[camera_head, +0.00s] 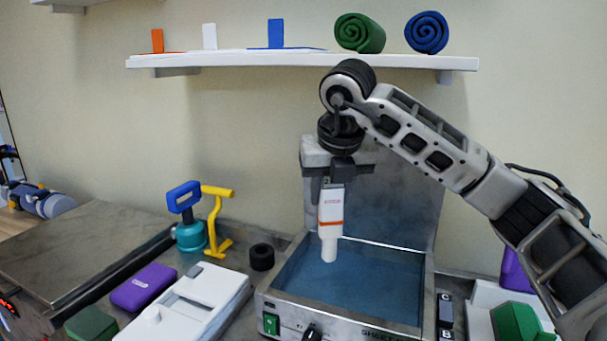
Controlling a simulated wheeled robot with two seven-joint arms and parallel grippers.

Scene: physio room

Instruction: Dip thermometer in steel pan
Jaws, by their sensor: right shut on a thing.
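The steel pan (350,312) is a rectangular steel bath with blue liquid inside, a raised lid behind it and a green switch and a black knob on its front. My right gripper (335,182) is above the pan, shut on the thermometer (331,213). The thermometer is white with an orange band and hangs upright, its pale tip pointing down. The tip overlaps the blue liquid near the pan's back left; I cannot tell whether it touches the liquid. My left gripper is not in view.
A white device (190,306), a purple case (144,287), a black roll (262,257) and a teal kettlebell-like object (190,235) with a yellow-handled tool (216,220) stand left of the pan. A shelf (300,60) holds rolled towels above. A green object (517,322) sits right.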

